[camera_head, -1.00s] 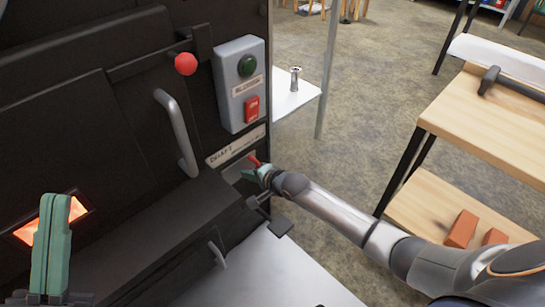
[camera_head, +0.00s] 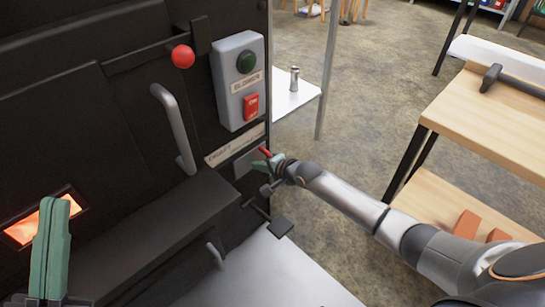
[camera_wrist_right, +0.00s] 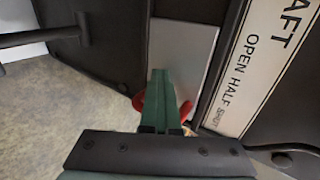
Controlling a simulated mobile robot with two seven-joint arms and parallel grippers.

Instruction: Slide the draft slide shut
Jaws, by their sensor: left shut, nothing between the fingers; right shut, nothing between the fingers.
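The draft slide is a pale grey plate (camera_head: 243,164) with a red handle (camera_head: 265,152), set under the draft label (camera_head: 235,146) low on the dark evaporator front. My right gripper (camera_head: 266,164) is shut and empty at the handle. In the right wrist view its green fingers (camera_wrist_right: 160,95) stand in front of the grey plate (camera_wrist_right: 183,50). Red of the handle (camera_wrist_right: 138,100) shows on both sides of the fingers; whether they touch it I cannot tell. The label (camera_wrist_right: 262,65) reads open, half, shut. My left gripper (camera_head: 60,205) is shut and empty at the far left.
A grey switch box (camera_head: 238,82) and a vertical bar handle (camera_head: 176,130) are above the slide. A dark ledge (camera_head: 150,225) runs below it. A glowing opening (camera_head: 30,225) is behind my left gripper. A wooden bench (camera_head: 490,115) stands right, with open floor between.

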